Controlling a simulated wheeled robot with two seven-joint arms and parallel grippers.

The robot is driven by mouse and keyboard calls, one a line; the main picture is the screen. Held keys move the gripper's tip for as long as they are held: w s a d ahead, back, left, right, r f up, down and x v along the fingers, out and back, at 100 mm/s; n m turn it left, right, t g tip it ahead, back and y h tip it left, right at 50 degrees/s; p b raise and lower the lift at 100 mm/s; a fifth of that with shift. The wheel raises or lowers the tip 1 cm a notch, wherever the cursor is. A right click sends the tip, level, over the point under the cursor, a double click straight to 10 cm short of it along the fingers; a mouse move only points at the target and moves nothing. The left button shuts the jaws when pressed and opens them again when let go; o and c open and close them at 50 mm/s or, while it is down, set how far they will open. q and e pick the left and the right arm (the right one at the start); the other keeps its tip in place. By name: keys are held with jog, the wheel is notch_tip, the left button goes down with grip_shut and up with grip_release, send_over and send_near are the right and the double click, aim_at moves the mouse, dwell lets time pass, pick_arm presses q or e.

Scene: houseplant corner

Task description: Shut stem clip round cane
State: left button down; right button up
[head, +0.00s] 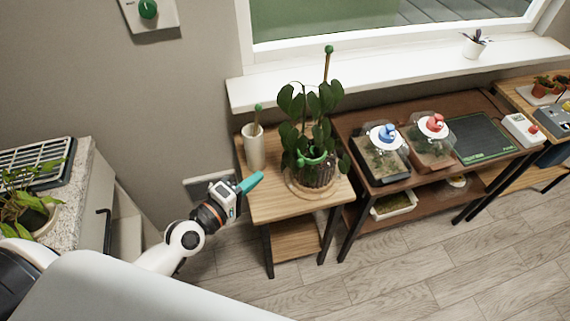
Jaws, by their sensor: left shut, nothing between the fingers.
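A leafy climbing plant (291,138) stands in a pot (320,176) on a small wooden table. A cane (327,66) with a green ball tip rises out of its leaves. A green stem clip (314,160) shows low among the leaves at the front; whether it is open or shut around the cane is too small to tell. My left gripper (251,181), with teal fingers, is shut and empty over the table's left edge, left of the pot and apart from the clip. My right gripper is not in view.
A white cylindrical holder (254,150) with a green-tipped stick stands behind my left gripper. The wooden table (275,208) has bare room at its front left. A brown shelf (386,186) with domed containers stands to the right.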

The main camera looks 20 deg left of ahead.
pick_arm(q)
jog(key=w+d+f+p, duration=0.1)
jog(key=w+d+p, duration=0.1)
jog(key=w+d, duration=0.3)
jog(key=shift+x, duration=0.85)
